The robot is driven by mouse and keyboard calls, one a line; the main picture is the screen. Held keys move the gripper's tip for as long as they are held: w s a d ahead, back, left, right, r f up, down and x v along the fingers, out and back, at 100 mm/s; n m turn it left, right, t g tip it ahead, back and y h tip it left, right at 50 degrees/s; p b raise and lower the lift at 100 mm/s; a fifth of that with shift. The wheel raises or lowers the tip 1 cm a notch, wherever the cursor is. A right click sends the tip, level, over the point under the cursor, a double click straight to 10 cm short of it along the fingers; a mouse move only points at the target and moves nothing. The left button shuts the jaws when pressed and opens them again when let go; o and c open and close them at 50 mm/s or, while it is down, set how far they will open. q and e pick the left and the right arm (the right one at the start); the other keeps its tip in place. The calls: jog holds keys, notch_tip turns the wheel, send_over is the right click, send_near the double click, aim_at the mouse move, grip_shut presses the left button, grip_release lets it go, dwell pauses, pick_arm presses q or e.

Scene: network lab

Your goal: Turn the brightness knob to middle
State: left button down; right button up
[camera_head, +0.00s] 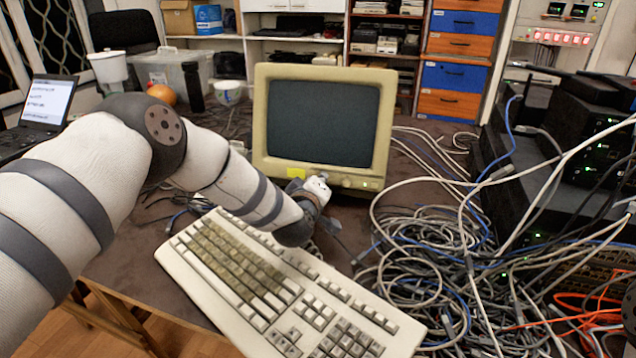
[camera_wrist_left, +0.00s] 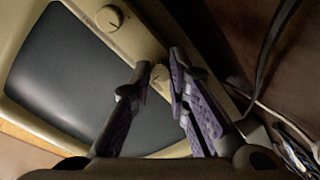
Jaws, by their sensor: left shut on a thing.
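A beige CRT monitor (camera_head: 260,140) with a dark screen stands on the desk, and its lower frame carries the controls. It also shows tilted in the left wrist view (camera_wrist_left: 60,75). My left gripper (camera_head: 318,188) is at the lower frame, below the screen. In the left wrist view, my left gripper (camera_wrist_left: 158,68) has its two purple-padded fingers on either side of a small beige knob (camera_wrist_left: 160,80), shut on it and partly hiding it. Another round knob (camera_wrist_left: 109,18) on the same frame is free. I cannot read any label telling which is brightness. My right gripper is not in view.
A beige keyboard (camera_head: 330,300) lies in front of the monitor, under my left forearm. A heap of tangled cables (camera_head: 430,260) fills the desk to the right, beside black network devices (camera_head: 590,130). A laptop (camera_head: 48,102) is at the far left.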

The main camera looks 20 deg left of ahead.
pick_arm(q)
jog(key=c, duration=1.5)
grip_release()
jog(key=shift+c, duration=0.2)
jog(key=shift+s, duration=0.1)
jog(key=v, duration=1.2)
